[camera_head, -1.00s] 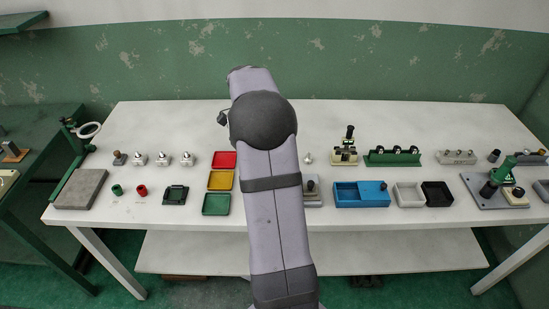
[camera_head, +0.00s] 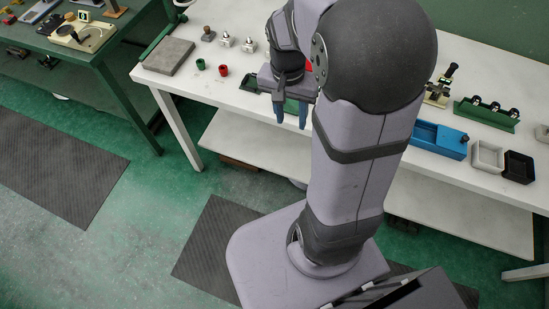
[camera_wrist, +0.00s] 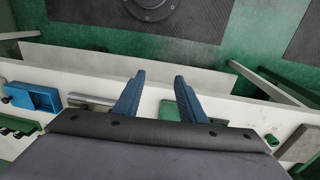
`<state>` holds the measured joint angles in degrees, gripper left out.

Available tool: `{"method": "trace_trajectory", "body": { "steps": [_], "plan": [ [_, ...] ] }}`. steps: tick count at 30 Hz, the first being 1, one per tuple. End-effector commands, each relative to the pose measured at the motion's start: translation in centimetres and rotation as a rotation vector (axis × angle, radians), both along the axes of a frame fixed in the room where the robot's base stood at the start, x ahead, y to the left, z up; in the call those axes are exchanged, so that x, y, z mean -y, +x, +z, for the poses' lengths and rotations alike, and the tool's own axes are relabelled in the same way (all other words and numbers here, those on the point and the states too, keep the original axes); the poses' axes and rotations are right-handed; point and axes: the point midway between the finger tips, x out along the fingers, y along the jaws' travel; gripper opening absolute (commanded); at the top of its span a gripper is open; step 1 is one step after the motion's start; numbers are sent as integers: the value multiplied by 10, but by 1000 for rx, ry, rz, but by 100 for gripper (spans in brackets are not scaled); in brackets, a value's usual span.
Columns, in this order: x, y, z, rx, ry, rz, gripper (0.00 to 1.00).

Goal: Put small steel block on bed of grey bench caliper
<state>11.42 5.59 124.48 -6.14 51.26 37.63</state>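My gripper (camera_head: 291,118) is open, with its two blue fingers pointing down near the table's front edge. In the wrist view its fingers (camera_wrist: 158,82) stand apart with nothing between them. A grey metallic piece (camera_wrist: 90,101) lies beside the blue tray in the wrist view; I cannot tell whether it is the grey bench caliper. My arm hides that part of the table in the head view. I cannot make out the small steel block in any view.
The blue tray (camera_head: 438,139), grey tray (camera_head: 487,156) and black tray (camera_head: 518,166) stand right of my arm. A grey slab (camera_head: 170,56) lies at the table's left end. A green bench (camera_head: 60,50) with a cream device (camera_head: 84,34) stands farther left.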

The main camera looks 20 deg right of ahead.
Motion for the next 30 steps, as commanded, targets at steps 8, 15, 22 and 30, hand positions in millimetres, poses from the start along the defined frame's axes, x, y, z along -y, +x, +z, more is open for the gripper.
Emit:
{"method": "trace_trajectory", "body": {
  "steps": [8, 15, 22, 30],
  "plan": [
    [-68, -63, -23, 2, 70, 609, 37],
    [-82, -82, -31, 5, 86, 783, 37],
    [-83, -83, -31, 4, 87, 789, 37],
    [-82, -83, -36, 3, 87, 787, 37]
  ]
}}
